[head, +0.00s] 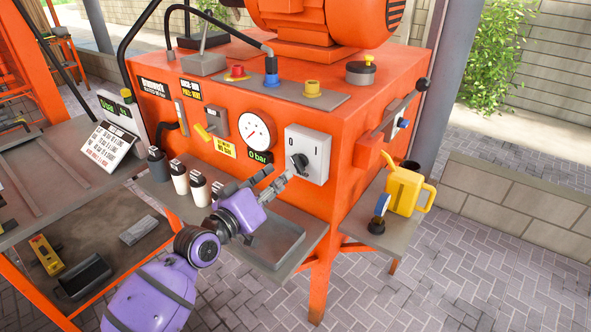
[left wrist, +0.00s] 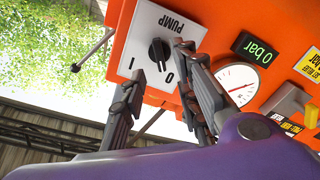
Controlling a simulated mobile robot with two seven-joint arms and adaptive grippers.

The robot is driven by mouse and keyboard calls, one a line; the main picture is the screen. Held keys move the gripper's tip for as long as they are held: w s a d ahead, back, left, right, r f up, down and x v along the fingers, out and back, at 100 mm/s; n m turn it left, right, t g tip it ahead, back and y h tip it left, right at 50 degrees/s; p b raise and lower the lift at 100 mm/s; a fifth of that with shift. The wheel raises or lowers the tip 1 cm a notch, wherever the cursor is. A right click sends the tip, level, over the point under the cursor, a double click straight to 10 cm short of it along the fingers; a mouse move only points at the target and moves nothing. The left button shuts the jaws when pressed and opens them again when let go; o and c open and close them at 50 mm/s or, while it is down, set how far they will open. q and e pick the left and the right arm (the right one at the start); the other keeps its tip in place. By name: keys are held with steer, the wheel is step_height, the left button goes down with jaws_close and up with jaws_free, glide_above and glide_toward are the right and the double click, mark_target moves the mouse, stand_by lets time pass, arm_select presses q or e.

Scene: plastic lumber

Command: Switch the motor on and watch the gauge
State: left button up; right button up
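The orange machine carries a large orange motor (head: 318,22) on top. Its grey switch plate (head: 318,142), marked 0, I and PUMP, holds a black rotary knob (head: 300,162); the knob also shows in the left wrist view (left wrist: 159,52). A round white gauge (head: 256,131) is left of the plate, also visible in the left wrist view (left wrist: 238,84). The green display (head: 259,156) reads 0 bar. My purple left gripper (head: 276,182) is open and empty, just below and in front of the knob, apparently not touching it. My right gripper is out of view.
Below the panel is a grey shelf with a tray (head: 272,244) and several small bottles (head: 180,179). A yellow watering can (head: 406,190) stands on the right side shelf. A lever (head: 405,103) sticks out at the right. A workbench (head: 60,175) stands at left.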

mark_target(295, 165)
arm_select(q)
steer(key=x, duration=0.6)
steer(key=shift+c, duration=0.5)
jaws_close()
